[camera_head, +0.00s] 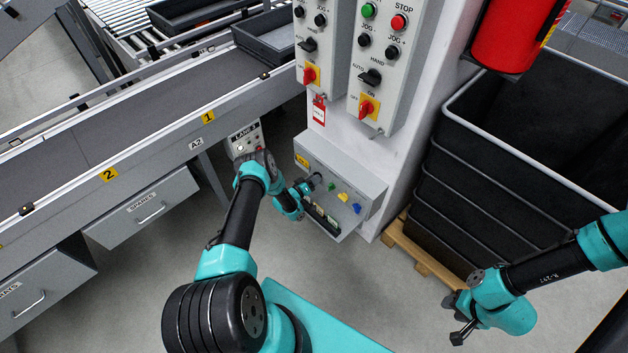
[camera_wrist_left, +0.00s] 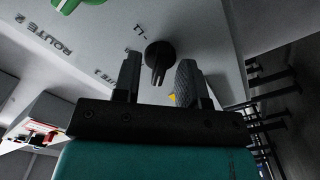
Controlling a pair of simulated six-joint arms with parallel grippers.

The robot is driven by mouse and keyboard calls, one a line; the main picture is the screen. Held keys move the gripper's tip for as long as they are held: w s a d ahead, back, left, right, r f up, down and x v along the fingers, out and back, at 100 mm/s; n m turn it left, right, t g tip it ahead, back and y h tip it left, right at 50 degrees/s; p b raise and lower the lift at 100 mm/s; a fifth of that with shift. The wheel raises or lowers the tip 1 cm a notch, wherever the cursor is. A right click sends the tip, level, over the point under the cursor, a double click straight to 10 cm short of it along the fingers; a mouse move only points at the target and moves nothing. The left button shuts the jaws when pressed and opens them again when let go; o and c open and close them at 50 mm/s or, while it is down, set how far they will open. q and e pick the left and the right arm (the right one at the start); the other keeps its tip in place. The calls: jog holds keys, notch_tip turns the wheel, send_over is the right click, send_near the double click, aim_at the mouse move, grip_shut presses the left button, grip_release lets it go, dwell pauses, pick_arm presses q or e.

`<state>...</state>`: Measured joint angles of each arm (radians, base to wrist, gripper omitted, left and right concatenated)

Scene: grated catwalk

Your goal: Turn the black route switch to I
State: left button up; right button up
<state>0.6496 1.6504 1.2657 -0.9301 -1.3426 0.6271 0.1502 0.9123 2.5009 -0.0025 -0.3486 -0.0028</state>
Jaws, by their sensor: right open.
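The black route switch (camera_wrist_left: 158,56) is a round knob with a raised handle, seen close up in the left wrist view. It sits on the pale face of a small grey control box (camera_head: 352,172). My left gripper (camera_wrist_left: 158,80) is open, with its two fingers apart. The knob's handle shows in the gap between the fingertips, with no clear contact. In the head view my left gripper (camera_head: 311,183) is at the box's left part, and the black switch is hard to separate from it. My right gripper (camera_head: 459,318) is open and empty over the floor, lower right.
Green, yellow and blue knobs (camera_head: 349,202) sit along the box. A green knob (camera_wrist_left: 78,3) is also at the wrist view's top left. Control panels (camera_head: 385,75) stand above. A conveyor (camera_head: 130,120) is left, a black bin (camera_head: 500,180) right.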

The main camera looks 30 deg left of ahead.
pick_arm(q)
jog(key=shift+w, duration=0.1)
jog(key=shift+c, duration=0.3)
grip_shut()
jog(key=shift+m, duration=4.4)
jog(key=shift+o, duration=0.3)
grip_release()
